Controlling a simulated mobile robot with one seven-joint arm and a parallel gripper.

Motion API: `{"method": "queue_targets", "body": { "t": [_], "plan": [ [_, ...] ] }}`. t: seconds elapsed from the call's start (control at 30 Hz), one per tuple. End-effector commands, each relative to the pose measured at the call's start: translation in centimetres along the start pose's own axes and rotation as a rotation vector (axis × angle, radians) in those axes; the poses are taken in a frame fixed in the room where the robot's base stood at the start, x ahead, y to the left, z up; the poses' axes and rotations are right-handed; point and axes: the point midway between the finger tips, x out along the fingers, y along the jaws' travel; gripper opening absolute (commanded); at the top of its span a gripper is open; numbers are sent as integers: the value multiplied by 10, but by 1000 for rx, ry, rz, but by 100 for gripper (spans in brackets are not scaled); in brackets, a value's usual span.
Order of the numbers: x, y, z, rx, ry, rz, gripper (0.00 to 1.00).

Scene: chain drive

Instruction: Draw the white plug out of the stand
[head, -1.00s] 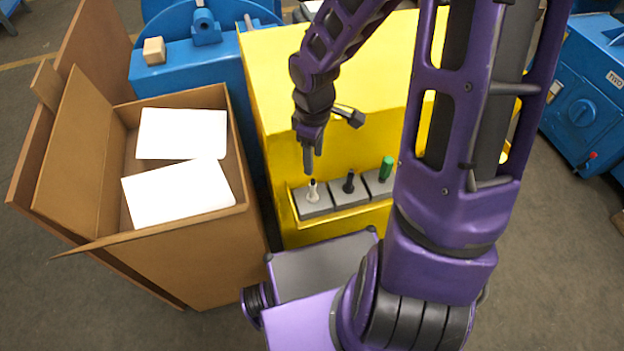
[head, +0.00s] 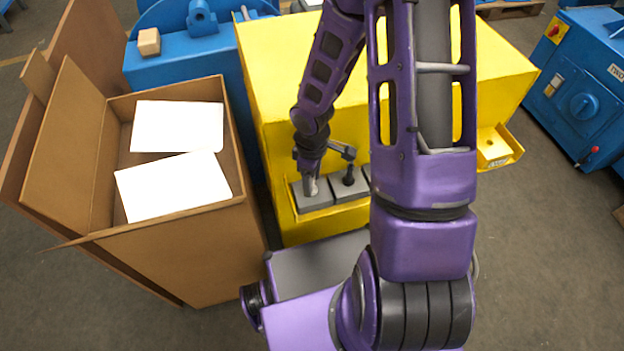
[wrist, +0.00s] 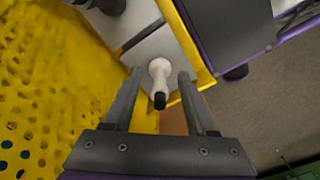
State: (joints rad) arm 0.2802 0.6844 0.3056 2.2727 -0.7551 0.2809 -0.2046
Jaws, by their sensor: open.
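The white plug (wrist: 159,76) stands in the end block of the grey stand (wrist: 152,44), with a dark tip towards the wrist camera. My gripper (wrist: 158,78) is open, with one finger on each side of the plug and a visible gap to both. In the head view my gripper (head: 310,185) is low over the leftmost grey block (head: 316,202) and hides most of the plug. A black plug (head: 349,174) stands in the block to the right. It shows partly at the top of the wrist view.
The stand sits on a ledge of the yellow machine (head: 290,100), with a raised yellow lip (head: 300,222) in front. An open cardboard box (head: 190,245) with white sheets is at the left. My arm covers the stand's right part.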

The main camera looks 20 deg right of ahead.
Motion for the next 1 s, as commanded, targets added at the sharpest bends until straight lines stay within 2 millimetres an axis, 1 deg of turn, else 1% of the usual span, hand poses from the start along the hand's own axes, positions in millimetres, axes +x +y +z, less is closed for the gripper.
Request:
{"method": "queue_targets", "body": {
  "t": [0.1,0.17,0.2,0.27,0.4,0.43,0.73,1.0],
  "plan": [
    [0,0,0,0,0,0,57],
    [0,0,0,0,0,0,46],
    [0,0,0,0,0,0,39],
    [0,0,0,1,0,0,28],
    [0,0,0,1,0,0,3],
    [0,0,0,1,0,0,0],
    [-2,0,0,1,0,0,0],
    [-16,0,0,1,0,0,0]
  ]
}}
